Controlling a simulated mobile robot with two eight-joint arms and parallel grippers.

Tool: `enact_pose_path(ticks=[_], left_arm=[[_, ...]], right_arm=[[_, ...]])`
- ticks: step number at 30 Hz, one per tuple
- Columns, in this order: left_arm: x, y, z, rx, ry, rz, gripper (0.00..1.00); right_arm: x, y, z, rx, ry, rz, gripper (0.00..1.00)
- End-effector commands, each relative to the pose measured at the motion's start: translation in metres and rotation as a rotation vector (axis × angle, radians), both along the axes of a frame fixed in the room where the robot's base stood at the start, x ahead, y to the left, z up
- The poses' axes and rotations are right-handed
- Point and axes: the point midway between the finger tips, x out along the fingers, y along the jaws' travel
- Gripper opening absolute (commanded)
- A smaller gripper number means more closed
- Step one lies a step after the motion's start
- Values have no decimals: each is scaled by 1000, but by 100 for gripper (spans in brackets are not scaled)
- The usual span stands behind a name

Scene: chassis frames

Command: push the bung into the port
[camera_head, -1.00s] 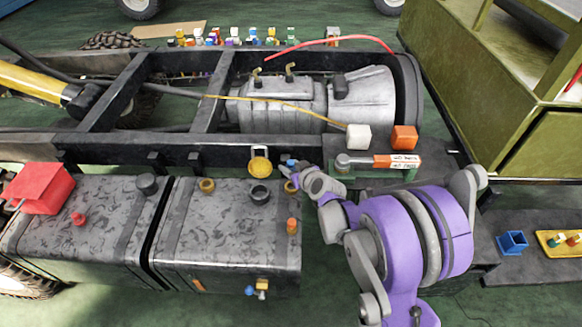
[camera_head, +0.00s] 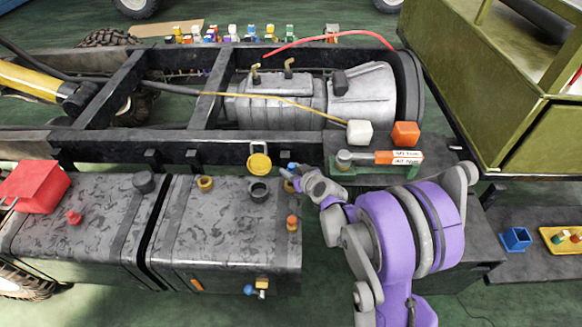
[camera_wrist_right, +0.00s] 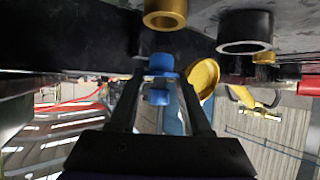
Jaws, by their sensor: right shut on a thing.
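My right gripper (camera_head: 291,173) is shut on a small blue bung. In the right wrist view, the bung (camera_wrist_right: 160,66) sits between the two dark fingers (camera_wrist_right: 161,88), its head showing past the tips. A brass ring-shaped port (camera_wrist_right: 165,14) lies just beyond the bung, with a visible gap between them. A wider black ring-shaped port (camera_wrist_right: 245,34) is to its right. In the head view, the black port (camera_head: 258,191) stands on the grey tank (camera_head: 222,230), left of my gripper. Another brass ring (camera_head: 205,183) is farther left. My left gripper is out of view.
A yellow cap (camera_head: 259,163) stands behind the black port. The dark chassis rail (camera_head: 110,143) runs behind the tank. A green-based fixture with an orange handle (camera_head: 384,157) is right of my gripper. An orange-topped fitting (camera_head: 292,223) stands on the tank's right edge.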

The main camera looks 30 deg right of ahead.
Motion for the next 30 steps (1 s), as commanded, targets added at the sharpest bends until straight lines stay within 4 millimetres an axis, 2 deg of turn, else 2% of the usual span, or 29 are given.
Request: enact_pose_path(ticks=[3, 8, 30], left_arm=[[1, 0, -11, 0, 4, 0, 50], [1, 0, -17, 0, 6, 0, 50], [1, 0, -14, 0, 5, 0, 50]], right_arm=[[0, 0, -14, 0, 1, 0, 0], [0, 0, -22, 0, 0, 0, 0], [0, 0, -22, 1, 0, 4, 0]])
